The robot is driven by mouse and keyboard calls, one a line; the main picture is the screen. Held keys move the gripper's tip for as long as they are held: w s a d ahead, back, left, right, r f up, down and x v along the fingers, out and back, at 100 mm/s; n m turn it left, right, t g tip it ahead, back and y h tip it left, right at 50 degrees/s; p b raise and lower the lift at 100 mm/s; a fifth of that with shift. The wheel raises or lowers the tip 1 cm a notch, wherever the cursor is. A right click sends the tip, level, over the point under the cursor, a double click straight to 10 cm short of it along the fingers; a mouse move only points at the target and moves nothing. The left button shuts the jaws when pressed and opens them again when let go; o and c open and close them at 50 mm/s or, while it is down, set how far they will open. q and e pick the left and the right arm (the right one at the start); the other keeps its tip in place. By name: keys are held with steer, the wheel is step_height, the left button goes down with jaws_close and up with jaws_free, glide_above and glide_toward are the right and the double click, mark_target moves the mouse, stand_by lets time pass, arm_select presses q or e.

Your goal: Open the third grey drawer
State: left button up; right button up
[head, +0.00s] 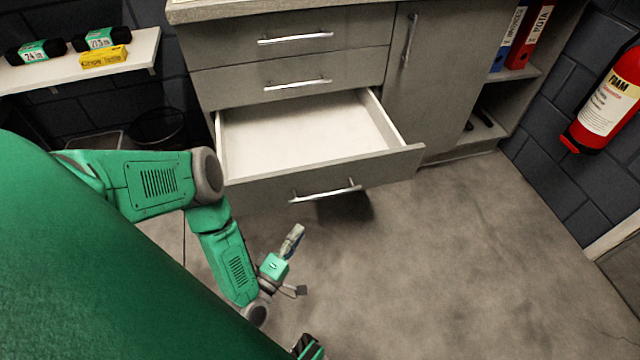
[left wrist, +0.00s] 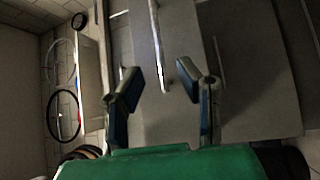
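The third grey drawer (head: 400,160) of the cabinet is pulled well out, and its pale inside looks empty. Its bar handle (head: 325,191) is on the front and nothing holds it. My left gripper (head: 298,262) is below and in front of the drawer in the head view, apart from the handle, with its fingers spread and empty. In the left wrist view the open left gripper (left wrist: 160,84) faces grey fronts, and a bar handle (left wrist: 157,45) shows beyond the gap between its fingers.
The upper drawer (head: 240,42) and second drawer (head: 235,82) are shut. A cupboard door (head: 440,80) stands right of them. A red fire extinguisher (head: 608,100) is at the right wall. A shelf (head: 80,72) is at left. The floor (head: 480,260) in front is clear.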

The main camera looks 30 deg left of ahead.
arm_select(q)
steer(key=w, duration=0.1)
steer(key=b, duration=0.2)
glide_toward(326, 194)
steer(key=w, duration=0.7)
steer(key=w+a+b, duration=0.1)
steer(key=w, duration=0.1)
steer(key=shift+w+a+r, duration=0.1)
steer(key=shift+w+r, duration=0.1)
steer(key=shift+w, duration=0.2)
steer(key=shift+w+d+r, duration=0.15)
steer(key=shift+d, duration=0.1)
jaws_close()
